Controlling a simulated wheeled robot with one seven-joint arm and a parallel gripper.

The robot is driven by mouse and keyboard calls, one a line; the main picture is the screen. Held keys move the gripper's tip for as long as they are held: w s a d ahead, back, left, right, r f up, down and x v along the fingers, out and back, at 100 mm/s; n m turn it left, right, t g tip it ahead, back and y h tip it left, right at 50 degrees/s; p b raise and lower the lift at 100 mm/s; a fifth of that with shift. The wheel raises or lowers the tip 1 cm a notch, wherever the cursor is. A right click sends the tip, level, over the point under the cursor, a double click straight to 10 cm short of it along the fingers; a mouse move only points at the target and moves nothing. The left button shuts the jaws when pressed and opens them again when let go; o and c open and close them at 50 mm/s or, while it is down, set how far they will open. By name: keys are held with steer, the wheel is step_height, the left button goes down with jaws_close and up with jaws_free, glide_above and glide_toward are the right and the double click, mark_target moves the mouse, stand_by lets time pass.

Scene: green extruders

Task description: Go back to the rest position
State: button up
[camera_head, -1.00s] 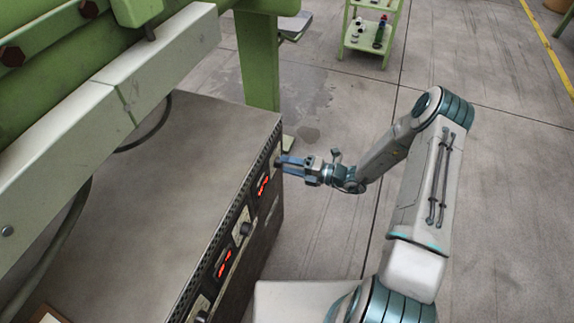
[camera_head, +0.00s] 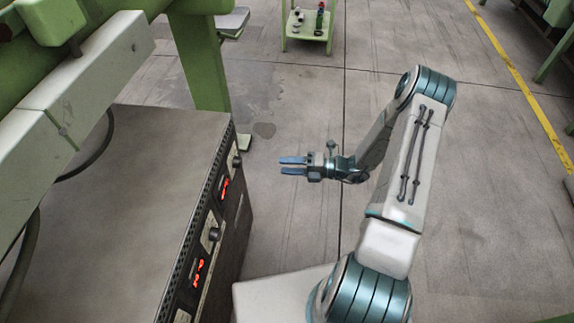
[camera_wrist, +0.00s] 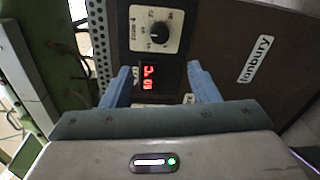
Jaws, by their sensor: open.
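My gripper (camera_head: 281,166) is open and empty in the head view, its blue fingers pointing left toward the control cabinet (camera_head: 125,190). A clear gap of floor shows between the fingertips and the cabinet's panel. In the wrist view my gripper (camera_wrist: 160,75) shows its two blue fingers spread apart. Beyond them is the cabinet's panel with a black dial (camera_wrist: 160,33) and a red lit display (camera_wrist: 149,78). The fingers touch nothing that I can see.
A green machine frame (camera_head: 200,65) with a pale beam (camera_head: 90,70) stands above the cabinet at left. A green shelf cart (camera_head: 307,30) stands at the back. A yellow floor line (camera_head: 520,85) runs at right. Open floor (camera_head: 290,220) lies between the cabinet and my arm.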

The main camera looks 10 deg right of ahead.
steer(key=s+a+r+n+g+h+p, duration=0.15)
steer(key=s+r+n+g+h, duration=0.3)
steer(key=r+n, duration=0.55)
steer(key=s+a+r+n+g+h+p, duration=0.1)
steer(key=s+r+n+g+h+p, duration=0.25)
steer(key=s+r+n, duration=0.45)
steer(key=s+d+r+n+t+h+p, duration=0.2)
steer(key=s+r+n+h, duration=0.2)
steer(key=r+n, duration=0.5)
steer(key=s+d+r+n+t+h+p, duration=0.2)
steer(key=s+r+n+t+h, duration=0.1)
steer(key=r+n, duration=0.7)
steer(key=shift+s+d+h, duration=0.4)
steer(key=shift+s+h, duration=0.2)
steer(key=shift+h, duration=0.1)
steer(key=c, duration=0.4)
